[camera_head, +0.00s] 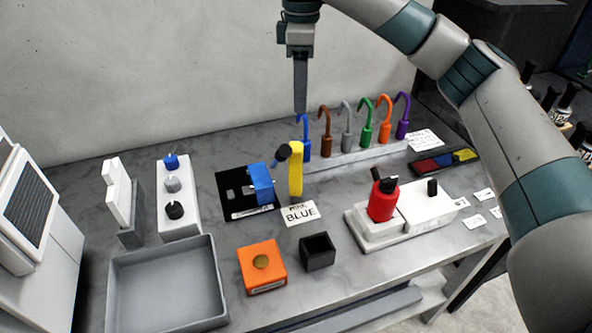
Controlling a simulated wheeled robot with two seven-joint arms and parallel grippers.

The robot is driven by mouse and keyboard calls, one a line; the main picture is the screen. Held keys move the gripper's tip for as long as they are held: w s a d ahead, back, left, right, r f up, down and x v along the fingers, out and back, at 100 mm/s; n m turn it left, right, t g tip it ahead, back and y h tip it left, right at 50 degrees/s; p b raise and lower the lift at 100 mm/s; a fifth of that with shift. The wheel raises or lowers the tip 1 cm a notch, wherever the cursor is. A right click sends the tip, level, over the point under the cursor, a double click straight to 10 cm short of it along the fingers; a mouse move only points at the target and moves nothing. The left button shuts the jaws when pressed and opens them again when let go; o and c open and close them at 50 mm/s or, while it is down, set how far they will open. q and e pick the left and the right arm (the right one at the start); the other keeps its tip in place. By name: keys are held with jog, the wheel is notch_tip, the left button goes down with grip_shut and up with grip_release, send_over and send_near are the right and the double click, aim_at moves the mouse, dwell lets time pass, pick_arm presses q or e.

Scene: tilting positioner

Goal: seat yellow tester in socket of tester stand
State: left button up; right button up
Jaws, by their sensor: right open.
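A tall yellow piece (296,172), which looks like the yellow tester, stands upright just right of a blue block (263,184) on a black plate; I cannot tell whether they touch. My right gripper (300,111) points down above and behind the yellow piece, with its fingers seen edge-on, apart from the yellow piece. It is open and nothing shows between its fingers. A small black open-topped box (318,251) stands in front; I cannot tell whether it is the tester stand's socket. My left gripper is out of view.
Several coloured hooks (365,121) stand in a row behind. A white fixture with a red knob-topped part (382,201) is at right. An orange block (262,265), a grey tray (117,308) and a BLUE card (300,213) lie in front. My right arm spans the right side.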

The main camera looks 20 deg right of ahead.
aim_at(296, 146)
notch_tip(296, 146, down, 10)
jog(key=p, duration=0.3)
jog(key=shift+f, duration=0.8)
jog(key=shift+a+f+p, duration=0.2)
jog(key=shift+f+p, duration=0.15)
jog(key=shift+p, duration=0.05)
jog(key=f, duration=0.1)
jog(key=f+p, duration=0.2)
jog(key=f, duration=0.1)
jog(key=shift+w+a, duration=0.1)
jog(key=shift+a, duration=0.2)
jog(key=shift+f, duration=0.25)
grip_shut()
